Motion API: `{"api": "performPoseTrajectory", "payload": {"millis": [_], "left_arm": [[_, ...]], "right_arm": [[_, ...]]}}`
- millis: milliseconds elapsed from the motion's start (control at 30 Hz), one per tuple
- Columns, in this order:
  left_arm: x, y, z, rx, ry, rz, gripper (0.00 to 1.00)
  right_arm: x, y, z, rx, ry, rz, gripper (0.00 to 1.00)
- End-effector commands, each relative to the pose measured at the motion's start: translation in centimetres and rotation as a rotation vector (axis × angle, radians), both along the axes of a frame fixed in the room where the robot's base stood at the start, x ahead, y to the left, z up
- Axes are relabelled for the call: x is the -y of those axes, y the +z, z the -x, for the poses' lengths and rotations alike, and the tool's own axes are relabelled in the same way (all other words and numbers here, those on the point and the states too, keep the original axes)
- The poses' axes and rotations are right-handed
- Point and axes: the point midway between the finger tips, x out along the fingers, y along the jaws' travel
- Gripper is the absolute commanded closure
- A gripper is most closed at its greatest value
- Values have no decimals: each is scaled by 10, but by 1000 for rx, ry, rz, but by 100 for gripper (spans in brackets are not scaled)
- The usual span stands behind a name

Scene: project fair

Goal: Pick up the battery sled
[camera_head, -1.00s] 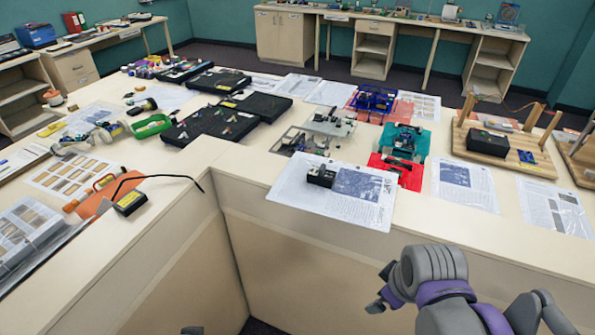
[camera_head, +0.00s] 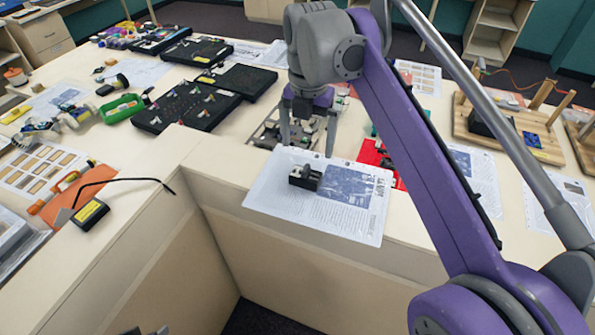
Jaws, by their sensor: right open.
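A small black block with a pale grey top part (camera_head: 305,177) lies on a white printed sheet (camera_head: 350,222) near the inner table corner; it looks like the battery sled, though I cannot be sure. My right gripper (camera_head: 308,135) is open, its fingers pointing down with nothing between them. It appears just beyond the block, in front of a grey open-frame chassis (camera_head: 265,133); its exact height is unclear. A dark grey piece at the bottom edge may be the tip of my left gripper (camera_head: 150,331); its jaws cannot be made out.
My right arm hides much of the right side. A red plate (camera_head: 370,153) is partly visible behind it. Black trays (camera_head: 185,112) and a green bin (camera_head: 122,107) stand left. A black-yellow box (camera_head: 90,214) with a cable lies at left. A wooden stand (camera_head: 545,152) is at right.

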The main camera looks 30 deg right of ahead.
Motion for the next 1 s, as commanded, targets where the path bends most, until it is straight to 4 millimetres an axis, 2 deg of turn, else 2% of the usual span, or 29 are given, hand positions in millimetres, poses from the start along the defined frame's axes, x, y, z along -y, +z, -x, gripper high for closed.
{"api": "performPoseTrajectory", "payload": {"millis": [100,367,600,733,933,967,1000], "left_arm": [[0,-4,2,-3,0,0,51],[0,-5,2,-4,0,0,51],[0,-6,2,-5,0,0,51],[0,-7,2,-5,0,0,51],[0,-7,2,-5,0,0,51],[0,-7,2,-5,0,0,51],[0,-7,2,-5,0,0,51]], "right_arm": [[0,-21,0,0,-1,0,0],[0,-42,-1,1,-3,0,0],[0,-78,-4,1,-3,0,0],[0,-86,-4,1,-3,0,0],[0,-86,-4,1,-3,0,0],[0,-86,-4,1,-3,0,2],[0,-86,-4,1,-3,0,9]]}}
